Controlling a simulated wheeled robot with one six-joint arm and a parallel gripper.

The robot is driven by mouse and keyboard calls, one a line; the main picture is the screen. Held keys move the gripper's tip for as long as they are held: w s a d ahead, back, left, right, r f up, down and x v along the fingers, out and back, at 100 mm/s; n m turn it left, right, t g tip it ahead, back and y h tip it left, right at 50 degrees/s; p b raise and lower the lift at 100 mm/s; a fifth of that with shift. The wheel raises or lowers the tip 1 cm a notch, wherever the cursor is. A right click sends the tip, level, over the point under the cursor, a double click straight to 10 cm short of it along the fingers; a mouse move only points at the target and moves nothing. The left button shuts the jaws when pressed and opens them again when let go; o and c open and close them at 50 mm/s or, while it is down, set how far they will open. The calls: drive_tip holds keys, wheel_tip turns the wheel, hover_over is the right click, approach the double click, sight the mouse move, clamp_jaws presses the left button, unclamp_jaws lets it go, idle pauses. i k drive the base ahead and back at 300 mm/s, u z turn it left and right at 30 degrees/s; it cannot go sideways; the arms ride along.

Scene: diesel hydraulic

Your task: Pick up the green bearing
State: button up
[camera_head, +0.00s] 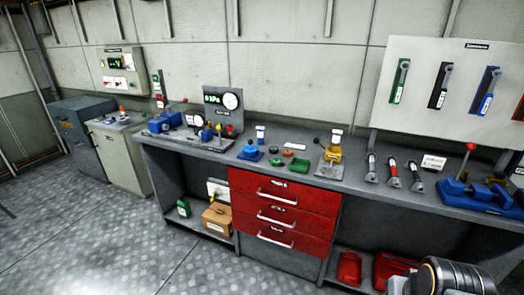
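Two small green items lie on the grey workbench (210,158), near its middle. One is a small, low, round green piece (276,161) that looks like the green bearing. The other is a larger green block-like part (299,166) just to its right. They are too small for me to be sure which is the bearing. A dark cylindrical part of my arm shows at the bottom right corner, in front of the bench and well away from the green pieces. My gripper's fingers are not visible.
A blue part (250,153) stands left of the green pieces, and a yellow device with a lever (331,158) stands right. Several upright tools and a blue vise (480,196) are farther right. Red drawers (283,213) are below. The floor (110,240) at left is clear.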

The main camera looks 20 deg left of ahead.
sight(277, 162)
drive_tip(key=u, duration=0.9)
drive_tip(key=i, duration=1.6)
drive_tip(key=u, duration=1.3)
drive_tip(key=i, duration=0.4)
drive_tip(key=u, duration=0.1)
